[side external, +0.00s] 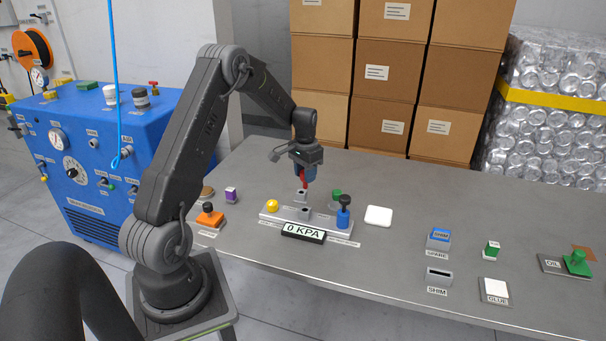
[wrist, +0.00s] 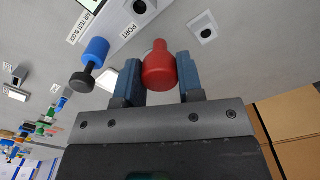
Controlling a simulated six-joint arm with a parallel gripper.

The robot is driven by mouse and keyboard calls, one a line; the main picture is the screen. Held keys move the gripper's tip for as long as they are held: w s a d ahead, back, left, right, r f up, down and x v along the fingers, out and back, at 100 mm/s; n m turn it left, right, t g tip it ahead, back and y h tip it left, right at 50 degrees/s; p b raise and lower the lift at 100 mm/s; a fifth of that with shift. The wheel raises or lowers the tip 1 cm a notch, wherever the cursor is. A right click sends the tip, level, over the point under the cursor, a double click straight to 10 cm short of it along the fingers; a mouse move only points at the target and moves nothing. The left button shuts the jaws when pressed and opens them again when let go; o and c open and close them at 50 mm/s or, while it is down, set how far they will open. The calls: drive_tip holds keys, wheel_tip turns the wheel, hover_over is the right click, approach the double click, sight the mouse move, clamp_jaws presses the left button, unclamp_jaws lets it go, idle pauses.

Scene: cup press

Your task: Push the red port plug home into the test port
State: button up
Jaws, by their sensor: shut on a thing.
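My gripper (side external: 304,180) is shut on the red port plug (side external: 303,183), which it holds above the back of the test block. The grey test block (side external: 262,216) lies on the bench and has a raised socket (side external: 305,212). In the wrist view a dark round port hole (wrist: 140,6) shows beside the PORT label (wrist: 130,33). The plug is apart from this hole.
A small square holder with a hole (wrist: 207,30) stands apart from the block. A blue plunger with black knob (side external: 344,213) and a yellow knob (side external: 272,206) are on the block. A 0 KPA display (side external: 304,232) is in front. A white pad (side external: 378,216) lies to the right.

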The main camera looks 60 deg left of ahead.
drive_tip(key=d, duration=0.1)
drive_tip(key=s+d+r, duration=0.1)
drive_tip(key=d, duration=0.1)
drive_tip(key=shift+s+r, duration=0.2)
drive_tip(key=shift+s, duration=0.05)
drive_tip(key=shift+a+f, duration=0.1)
drive_tip(key=shift+f, duration=0.05)
drive_tip(key=shift+f, duration=2.75)
drive_tip(key=shift+f, duration=2.1)
drive_tip(key=o, duration=1.1)
drive_tip(key=shift+r, duration=0.15)
wheel_tip(320, 180, up, 14)
drive_tip(key=shift+f, duration=0.15)
